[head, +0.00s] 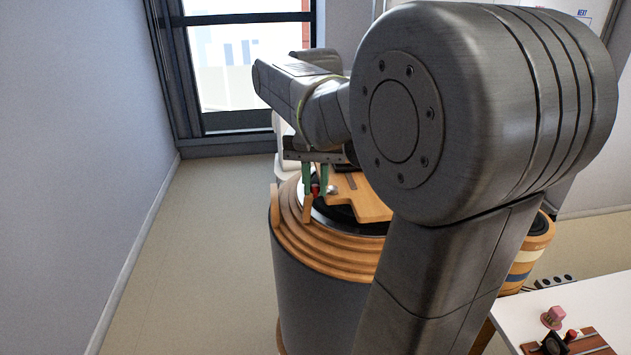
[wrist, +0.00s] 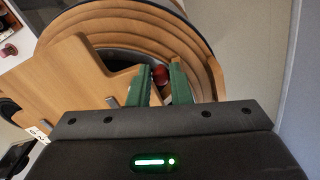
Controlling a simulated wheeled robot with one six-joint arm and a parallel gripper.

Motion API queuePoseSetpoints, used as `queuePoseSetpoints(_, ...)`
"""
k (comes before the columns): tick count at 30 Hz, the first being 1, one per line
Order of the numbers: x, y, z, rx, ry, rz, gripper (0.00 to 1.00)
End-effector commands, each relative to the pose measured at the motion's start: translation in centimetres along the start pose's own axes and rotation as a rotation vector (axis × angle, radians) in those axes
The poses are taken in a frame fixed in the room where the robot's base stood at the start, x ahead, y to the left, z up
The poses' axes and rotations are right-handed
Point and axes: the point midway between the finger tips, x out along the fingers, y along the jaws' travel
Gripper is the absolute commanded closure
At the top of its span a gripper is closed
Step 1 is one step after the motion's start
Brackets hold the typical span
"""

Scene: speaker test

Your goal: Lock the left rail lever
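A red knob (wrist: 160,74), which looks like the end of a lever, shows at the black inner ring of a round wooden cabinet (head: 345,262). My gripper (head: 315,188) has two green fingers, pointing down at the cabinet's top in the head view. In the wrist view, my gripper's fingers (wrist: 161,83) stand apart on either side of the knob. I cannot tell whether they touch it. The red knob also shows small between the fingers in the head view (head: 315,189). The lever's lower part and its rail are hidden or too small to tell.
A flat wooden board (head: 362,199) lies across the cabinet top beside my gripper. A white table (head: 600,300) with a pink piece (head: 553,317) stands at lower right. A striped wooden drum (head: 526,257) is behind my arm. The floor at left is clear up to the wall.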

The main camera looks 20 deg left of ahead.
Motion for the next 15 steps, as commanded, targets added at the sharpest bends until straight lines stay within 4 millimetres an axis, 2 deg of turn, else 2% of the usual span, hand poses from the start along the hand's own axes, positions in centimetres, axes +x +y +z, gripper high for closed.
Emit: queuePoseSetpoints(15,-0.02,0.19,0.21,-0.058,-0.002,0.002,1.00)
